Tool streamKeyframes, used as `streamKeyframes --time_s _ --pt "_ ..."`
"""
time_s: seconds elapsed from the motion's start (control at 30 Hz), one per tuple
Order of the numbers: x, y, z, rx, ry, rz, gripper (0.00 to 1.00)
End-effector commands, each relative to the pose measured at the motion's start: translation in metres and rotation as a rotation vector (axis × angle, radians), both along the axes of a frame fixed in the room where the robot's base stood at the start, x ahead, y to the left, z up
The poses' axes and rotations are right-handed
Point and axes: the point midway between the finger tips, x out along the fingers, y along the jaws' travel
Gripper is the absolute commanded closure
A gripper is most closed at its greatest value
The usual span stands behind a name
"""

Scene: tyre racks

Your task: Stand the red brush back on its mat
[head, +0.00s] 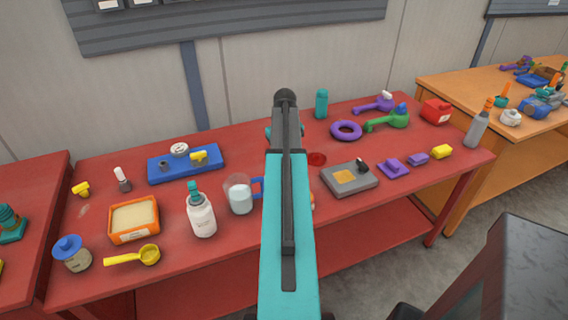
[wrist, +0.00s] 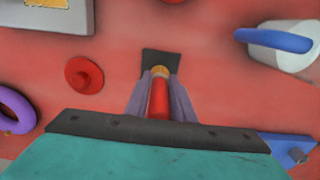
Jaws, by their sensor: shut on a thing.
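In the wrist view my gripper (wrist: 160,88) is shut on the red brush (wrist: 159,102), whose red handle lies between the two fingers with a tan-orange end showing. A small dark square mat (wrist: 161,58) lies on the red table just beyond the fingertips, and the brush end overlaps it in the picture. I cannot tell whether the brush touches the mat. In the head view my teal and black arm hides the gripper, the mat and most of the brush.
The red table (head: 390,215) is busy. A clear mug with a blue handle (head: 240,196) and a white bottle (head: 202,215) stand left of my arm. A red knobbed disc (wrist: 83,75), a grey tray (head: 349,179) and a purple ring (head: 346,130) lie to the right in the head view.

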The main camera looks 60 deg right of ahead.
Motion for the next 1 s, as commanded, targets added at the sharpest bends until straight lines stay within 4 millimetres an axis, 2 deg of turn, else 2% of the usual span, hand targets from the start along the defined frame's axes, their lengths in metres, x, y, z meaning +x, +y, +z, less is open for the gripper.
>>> streamKeyframes --time_s 0.2,0.67,0.7,0.8,1.0 --pt "0.0 0.0 -0.017 0.001 0.001 0.0 1.0" --pt "0.0 0.0 -0.022 0.0 0.0 0.0 1.0" --pt "0.0 0.0 -0.022 0.0 0.0 -0.001 0.75" --pt "0.0 0.0 -0.021 0.0 0.0 -0.001 0.59" --pt "0.0 0.0 -0.021 0.0 0.0 -0.001 0.59"
